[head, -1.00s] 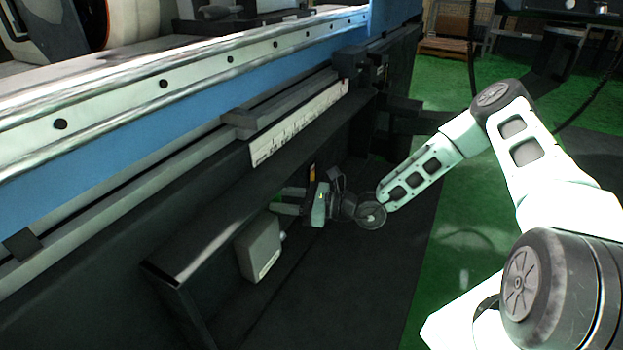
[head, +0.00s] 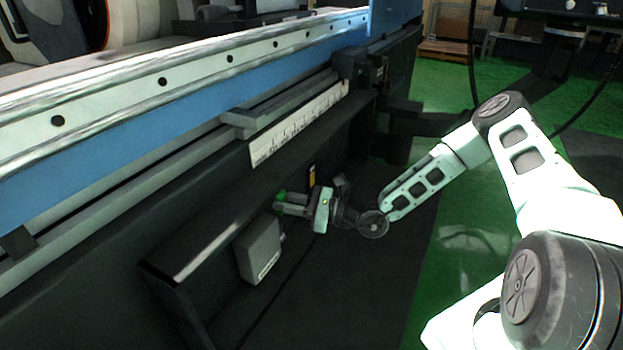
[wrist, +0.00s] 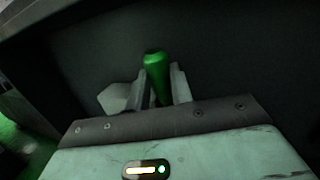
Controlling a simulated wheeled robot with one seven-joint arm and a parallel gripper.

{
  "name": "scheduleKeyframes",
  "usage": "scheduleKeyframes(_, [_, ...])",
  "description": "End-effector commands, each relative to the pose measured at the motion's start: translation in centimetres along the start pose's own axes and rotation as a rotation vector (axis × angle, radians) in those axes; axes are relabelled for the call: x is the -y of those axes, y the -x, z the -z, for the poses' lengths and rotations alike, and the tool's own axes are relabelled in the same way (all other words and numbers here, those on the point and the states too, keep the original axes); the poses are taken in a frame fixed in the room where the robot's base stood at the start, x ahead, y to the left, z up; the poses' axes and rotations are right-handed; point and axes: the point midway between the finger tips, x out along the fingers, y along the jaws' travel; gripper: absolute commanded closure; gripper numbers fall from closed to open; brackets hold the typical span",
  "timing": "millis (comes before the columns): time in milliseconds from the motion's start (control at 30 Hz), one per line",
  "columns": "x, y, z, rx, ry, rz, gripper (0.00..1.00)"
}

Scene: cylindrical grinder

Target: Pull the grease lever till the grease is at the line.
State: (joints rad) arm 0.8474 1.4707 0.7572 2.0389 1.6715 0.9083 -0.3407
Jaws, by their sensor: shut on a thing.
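A green lever handle (wrist: 156,75) stands between the two fingers of my gripper (wrist: 163,88) in the wrist view, and the fingers are shut on it. In the head view my gripper (head: 290,203) reaches in under the machine's ledge from the right, and a bit of the green handle (head: 279,196) shows at its fingertips. The lower part of the lever is hidden by the gripper. I see no grease level or line that I can make out.
A grey box (head: 259,249) is fixed to the machine's dark side just below my gripper; a pale part of it shows in the wrist view (wrist: 114,98). The dark ledge (head: 215,235) overhangs on the left. Dark floor lies clear below, green floor (head: 455,260) to the right.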

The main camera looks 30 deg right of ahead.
Motion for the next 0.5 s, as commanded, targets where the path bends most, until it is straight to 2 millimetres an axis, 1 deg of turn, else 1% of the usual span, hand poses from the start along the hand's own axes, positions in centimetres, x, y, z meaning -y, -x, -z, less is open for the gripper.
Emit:
scheduleKeyframes(33, [-0.10,0.29,0.27,0.015,0.002,0.001,1.00])
scheduleKeyframes(133, [-0.20,0.53,0.20,0.034,0.010,0.000,1.00])
scheduleKeyframes(500, [-0.29,0.66,0.20,0.043,0.014,-0.001,1.00])
